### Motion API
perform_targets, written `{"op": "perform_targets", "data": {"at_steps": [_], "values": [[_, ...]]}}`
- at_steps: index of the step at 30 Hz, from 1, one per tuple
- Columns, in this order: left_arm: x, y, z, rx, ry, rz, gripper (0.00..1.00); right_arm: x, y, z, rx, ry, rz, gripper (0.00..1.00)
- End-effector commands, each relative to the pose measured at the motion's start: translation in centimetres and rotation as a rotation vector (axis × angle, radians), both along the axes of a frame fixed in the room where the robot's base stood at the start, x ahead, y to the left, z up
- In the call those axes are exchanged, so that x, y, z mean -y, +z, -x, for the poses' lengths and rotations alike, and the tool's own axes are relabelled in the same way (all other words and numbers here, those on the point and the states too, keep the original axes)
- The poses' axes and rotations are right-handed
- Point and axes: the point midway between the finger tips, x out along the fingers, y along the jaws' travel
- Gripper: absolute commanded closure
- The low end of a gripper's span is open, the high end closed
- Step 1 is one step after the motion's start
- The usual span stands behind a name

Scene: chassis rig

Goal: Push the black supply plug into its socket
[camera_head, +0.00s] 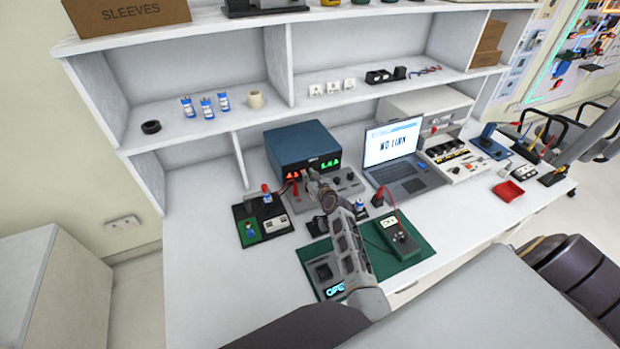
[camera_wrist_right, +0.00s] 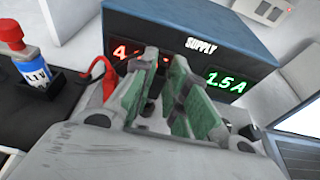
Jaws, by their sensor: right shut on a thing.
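The blue supply unit (camera_head: 301,143) stands on the bench, with lit red and green displays on its front. It also shows in the right wrist view (camera_wrist_right: 205,25), where the green readout is 1.5 A. My right gripper (camera_head: 312,176) is at the unit's front, low and near the middle. In the right wrist view its green-padded fingers (camera_wrist_right: 160,98) point at the lower front panel. It is shut on the black supply plug, which the fingers largely hide. The socket is hidden too, so I cannot tell how plug and socket sit. My left gripper is out of view.
A red lead (camera_wrist_right: 103,72) curves beside the fingers. A blue-white bottle (camera_wrist_right: 36,72) with a red cap stands left. A laptop (camera_head: 402,160) reading NO LINK is right of the supply. A green mat (camera_head: 418,244) holds a meter (camera_head: 398,236). The bench's left front is clear.

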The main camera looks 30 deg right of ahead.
Motion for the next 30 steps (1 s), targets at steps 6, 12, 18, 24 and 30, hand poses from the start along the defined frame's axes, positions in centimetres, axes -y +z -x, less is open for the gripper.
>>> {"op": "perform_targets", "data": {"at_steps": [6,12,18,24,30], "values": [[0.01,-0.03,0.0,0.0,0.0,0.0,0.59,-0.01,-0.02,0.0,0.0,0.0,0.0,1.0],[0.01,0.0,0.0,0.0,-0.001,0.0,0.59,-0.01,-0.01,-0.01,0.0,0.0,0.001,1.0],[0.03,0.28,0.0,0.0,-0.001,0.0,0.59,-0.02,0.07,-0.01,0.0,0.0,0.001,1.0],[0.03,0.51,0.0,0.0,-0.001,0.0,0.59,-0.03,0.06,-0.02,0.0,0.0,0.0,1.0],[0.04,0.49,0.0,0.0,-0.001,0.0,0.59,-0.02,0.0,-0.01,0.0,0.0,0.001,1.0]]}}
